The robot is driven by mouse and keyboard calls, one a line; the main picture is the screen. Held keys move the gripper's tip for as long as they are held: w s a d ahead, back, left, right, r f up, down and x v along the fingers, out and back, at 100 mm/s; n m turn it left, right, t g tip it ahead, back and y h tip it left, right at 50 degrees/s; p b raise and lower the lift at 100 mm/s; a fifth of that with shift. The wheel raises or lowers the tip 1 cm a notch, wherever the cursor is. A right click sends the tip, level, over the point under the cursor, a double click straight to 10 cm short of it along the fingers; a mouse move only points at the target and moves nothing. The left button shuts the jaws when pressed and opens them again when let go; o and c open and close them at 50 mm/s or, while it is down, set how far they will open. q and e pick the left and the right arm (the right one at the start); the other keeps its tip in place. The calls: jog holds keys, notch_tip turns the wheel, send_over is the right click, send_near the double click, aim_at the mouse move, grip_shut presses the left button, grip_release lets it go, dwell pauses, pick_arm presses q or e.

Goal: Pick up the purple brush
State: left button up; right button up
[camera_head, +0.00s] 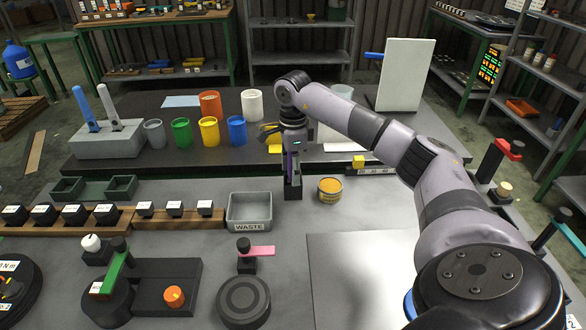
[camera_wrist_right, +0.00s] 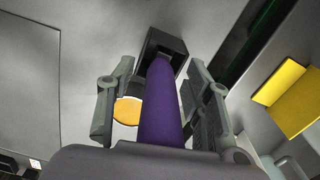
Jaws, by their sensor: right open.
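The purple brush (camera_head: 289,166) stands upright in a small black holder (camera_head: 292,188), right of the waste bin. My right gripper (camera_head: 292,172) points down over it from above. In the wrist view the purple brush (camera_wrist_right: 160,105) rises between the two spread fingers of my right gripper (camera_wrist_right: 160,85), with the black holder (camera_wrist_right: 172,45) beyond its far end. The fingers are open on either side of the handle, with visible gaps. The brush's lower end is hidden in the holder. My left gripper does not show.
The grey waste bin (camera_head: 249,211) stands close on the left, and an orange-topped tin (camera_head: 330,190) close on the right. Behind, a raised dark bench carries several coloured cups. A pink-handled tool (camera_head: 257,252) stands in front. Open tabletop lies right of the tin.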

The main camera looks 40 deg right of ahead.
jog(key=shift+c, duration=0.2)
grip_shut()
dwell(0.5)
